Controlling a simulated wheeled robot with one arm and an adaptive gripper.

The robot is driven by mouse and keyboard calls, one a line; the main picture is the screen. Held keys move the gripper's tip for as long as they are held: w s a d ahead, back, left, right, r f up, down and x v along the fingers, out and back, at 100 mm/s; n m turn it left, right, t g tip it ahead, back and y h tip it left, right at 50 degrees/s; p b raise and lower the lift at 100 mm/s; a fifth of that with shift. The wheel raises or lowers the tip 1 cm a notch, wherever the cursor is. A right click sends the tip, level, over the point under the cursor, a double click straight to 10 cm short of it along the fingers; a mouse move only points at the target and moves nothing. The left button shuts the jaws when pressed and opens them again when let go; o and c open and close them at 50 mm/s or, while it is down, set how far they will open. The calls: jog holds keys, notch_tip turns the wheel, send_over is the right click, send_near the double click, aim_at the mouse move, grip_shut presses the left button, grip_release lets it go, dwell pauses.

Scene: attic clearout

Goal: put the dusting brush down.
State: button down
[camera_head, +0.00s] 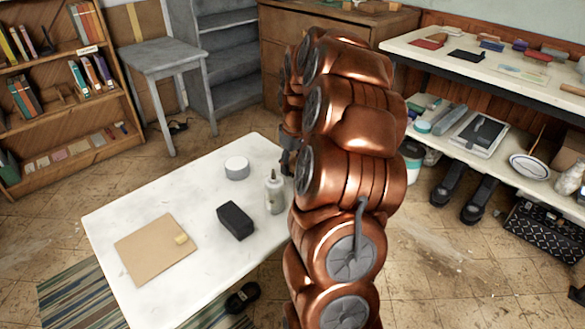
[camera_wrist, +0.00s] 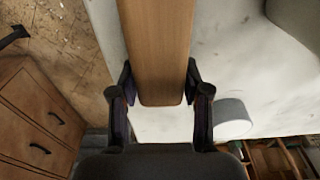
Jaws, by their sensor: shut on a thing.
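My gripper (camera_wrist: 159,82) is shut on a flat, light-brown wooden piece, taken to be the handle of the dusting brush (camera_wrist: 158,45). Its rounded end shows between the two dark fingers, and the rest runs out of the top of the wrist view. No bristles show. In the head view, only a dark bit of my gripper (camera_head: 287,158) shows beside my copper arm, at the right end of the low white table (camera_head: 205,285). The brush is hidden there. The wrist view shows the white tabletop (camera_wrist: 225,65) behind the handle; the gap between them is unclear.
A cluttered workbench (camera_head: 480,65) stands right.

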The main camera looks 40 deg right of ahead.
aim_at(295, 162)
jog(key=shift+f, duration=0.5)
jog(key=shift+f, duration=0.1)
jog(key=c, duration=0.5)
grip_release()
jog(key=shift+c, duration=0.2)
jog(key=r, duration=0.4)
jog(key=r+p, duration=0.1)
jog(key=r, duration=0.3)
jog(key=s+r, duration=0.1)
jog(key=r, duration=0.3)
jog(key=shift+r+p, duration=0.1)
jog(key=shift+p, duration=0.3)
